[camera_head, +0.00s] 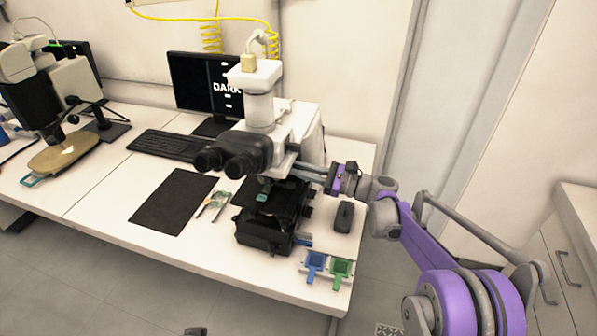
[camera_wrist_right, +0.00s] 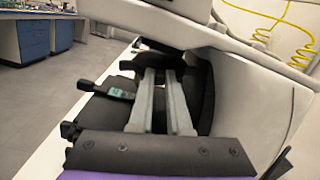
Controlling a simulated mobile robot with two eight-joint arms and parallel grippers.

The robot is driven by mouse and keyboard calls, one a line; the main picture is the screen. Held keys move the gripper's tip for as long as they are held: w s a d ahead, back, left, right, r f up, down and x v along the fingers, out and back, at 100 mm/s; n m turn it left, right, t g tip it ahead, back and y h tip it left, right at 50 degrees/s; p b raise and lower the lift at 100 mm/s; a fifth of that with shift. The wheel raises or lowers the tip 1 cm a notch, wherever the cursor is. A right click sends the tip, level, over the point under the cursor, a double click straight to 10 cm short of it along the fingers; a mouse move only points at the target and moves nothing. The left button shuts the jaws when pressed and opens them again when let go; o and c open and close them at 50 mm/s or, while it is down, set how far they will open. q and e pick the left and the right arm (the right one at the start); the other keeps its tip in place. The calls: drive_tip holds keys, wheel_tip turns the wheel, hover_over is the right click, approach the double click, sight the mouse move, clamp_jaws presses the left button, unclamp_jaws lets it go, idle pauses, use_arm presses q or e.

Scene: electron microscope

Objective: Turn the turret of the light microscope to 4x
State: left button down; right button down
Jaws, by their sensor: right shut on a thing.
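The light microscope (camera_head: 262,108) stands near the table's right end, with its white camera tube on top and black eyepieces (camera_head: 232,158) facing front left. My right gripper (camera_head: 298,166) reaches in from the right, below the microscope's head. In the right wrist view, the two long grey fingers of my right gripper (camera_wrist_right: 161,74) run up to the dark turret (camera_wrist_right: 150,62) under the head and are shut on it. The objective lenses and the turret's setting cannot be made out. A slide with a teal part (camera_head: 263,196) lies on the black stage (camera_head: 268,220). My left gripper is not in view.
A blue holder (camera_head: 315,264) and a green holder (camera_head: 340,270) lie at the table's front right. A small black device (camera_head: 344,216) lies beside the stage. A dark mat (camera_head: 173,200), keyboard (camera_head: 178,145) and monitor (camera_head: 205,85) are left of the microscope.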

drive_tip(key=t, duration=0.1)
drive_tip(key=s+m+t, duration=0.1)
drive_tip(key=t+b, duration=0.1)
drive_tip(key=shift+s+a+f+m+h, duration=0.25)
drive_tip(key=shift+a+f+m+h, duration=0.1)
drive_tip(key=shift+m+h, duration=0.05)
drive_tip(key=m+t, duration=0.1)
drive_tip(key=s+a+m+t+h+b, duration=0.1)
drive_tip(key=t+h, duration=0.1)
drive_tip(key=t, duration=0.1)
drive_tip(key=shift+s+a+f+m, duration=0.15)
drive_tip(key=shift+s+m, duration=0.1)
drive_tip(key=shift+m, duration=0.15)
drive_tip(key=shift+s+a+m+t+h, duration=0.2)
drive_tip(key=shift+m+t+h, duration=0.25)
drive_tip(key=shift+t, duration=0.1)
drive_tip(key=shift+s+a+m+t+h, duration=0.15)
drive_tip(key=shift+a+m+t+h, duration=0.05)
drive_tip(key=shift+m+t+h, duration=0.3)
drive_tip(key=shift+s+a+f+m+t+h, duration=0.1)
drive_tip(key=shift+a+m+t+h, duration=0.1)
drive_tip(key=shift+m+t+h, duration=0.35)
drive_tip(key=shift+s+a+m+t+h, duration=0.15)
drive_tip(key=shift+a+m+t+h, duration=0.1)
drive_tip(key=shift+m+t+h, duration=0.35)
drive_tip(key=shift+s+a+f+m+t+h, duration=0.1)
drive_tip(key=shift+a+m+t+h, duration=0.2)
drive_tip(key=shift+h, duration=0.4)
drive_tip(key=shift+r, duration=0.1)
